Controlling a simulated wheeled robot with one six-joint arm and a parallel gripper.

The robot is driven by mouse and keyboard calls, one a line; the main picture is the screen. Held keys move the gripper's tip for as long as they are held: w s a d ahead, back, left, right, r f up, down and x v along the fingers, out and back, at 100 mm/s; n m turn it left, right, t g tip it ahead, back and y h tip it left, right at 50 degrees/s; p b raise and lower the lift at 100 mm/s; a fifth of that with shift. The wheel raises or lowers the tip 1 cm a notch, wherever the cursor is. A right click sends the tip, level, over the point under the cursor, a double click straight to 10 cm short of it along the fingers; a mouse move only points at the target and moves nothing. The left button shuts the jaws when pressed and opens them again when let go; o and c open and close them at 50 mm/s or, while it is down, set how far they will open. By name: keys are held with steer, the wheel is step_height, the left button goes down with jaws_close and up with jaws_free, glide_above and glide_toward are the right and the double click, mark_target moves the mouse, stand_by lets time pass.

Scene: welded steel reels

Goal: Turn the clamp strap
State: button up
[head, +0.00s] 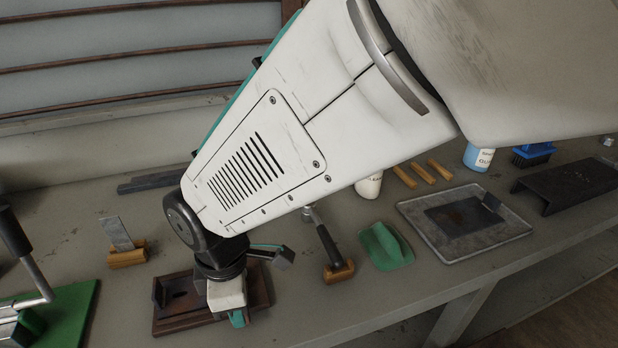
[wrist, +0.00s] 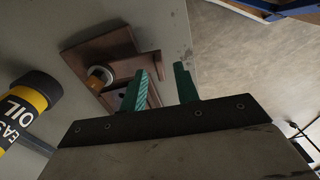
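A brown fixture (head: 172,322) sits on the bench below my arm. I cannot make out for sure which part is the clamp strap. My gripper (head: 237,319) is above the front right of the fixture and hides part of it. The left finger overlaps the fixture in that view; contact cannot be told.
A wooden block with a metal plate (head: 117,234) stands left, near a green base (head: 70,310) with a lever. Right are a black-handled tool (head: 327,245), a green float (head: 385,246) and a tray (head: 418,232). A yellow-banded oil container (wrist: 22,108) is close in the wrist view.

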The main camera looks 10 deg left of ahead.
step_height(320, 180, up, 6)
steer(key=shift+r, duration=0.15)
stand_by(0.4)
steer(key=shift+s+d+m, duration=0.1)
steer(key=shift+d+m, duration=0.1)
steer(key=shift+m, duration=0.2)
steer(key=w+d+r+m+g+h, duration=0.1)
steer(key=w+d+r+m, duration=0.15)
steer(key=d+m, duration=0.65)
steer(key=w+d+r+m, duration=0.2)
steer(key=d+r+m, duration=0.1)
steer(key=d, duration=1.3)
steer(key=s+d+r+m+t, duration=0.1)
steer(key=d+m, duration=0.4)
steer(key=d, duration=0.5)
steer(key=s+d+r+m+t+y, duration=0.1)
steer(key=s+d+m, duration=0.3)
steer(key=d, duration=0.6)
steer(key=shift+d+r+m, duration=0.4)
steer(key=shift+r+m, duration=0.45)
steer(key=shift+m, duration=0.05)
